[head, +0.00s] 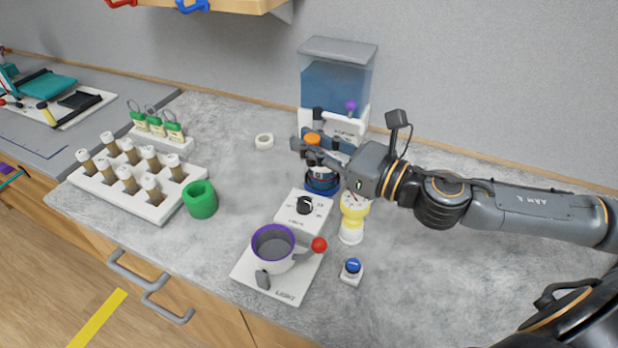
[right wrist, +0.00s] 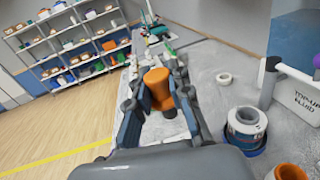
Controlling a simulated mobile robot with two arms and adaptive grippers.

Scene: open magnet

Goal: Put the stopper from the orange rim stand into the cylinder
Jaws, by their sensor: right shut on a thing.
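My right gripper (head: 303,149) is shut on an orange stopper (head: 313,138). In the right wrist view the stopper (right wrist: 159,88) sits between the two fingers (right wrist: 158,100), held above the counter. A short grey-and-white cylindrical vessel (right wrist: 246,122) with a blue base stands to the right of the gripper there. A round orange rim (right wrist: 290,172) shows at the lower right edge of that view, mostly cut off. In the head view a blue-banded round thing (head: 321,183) stands below the gripper, partly covered by it. My left gripper is not in view.
A blue-filled tank (head: 335,78) stands behind the gripper. A white-and-yellow gauge piece (head: 352,217), a hotplate (head: 250,277) with a purple-rimmed pot (head: 272,247), and a blue button (head: 352,267) are in front. A vial rack (head: 150,205) and green cup (head: 200,199) stand left.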

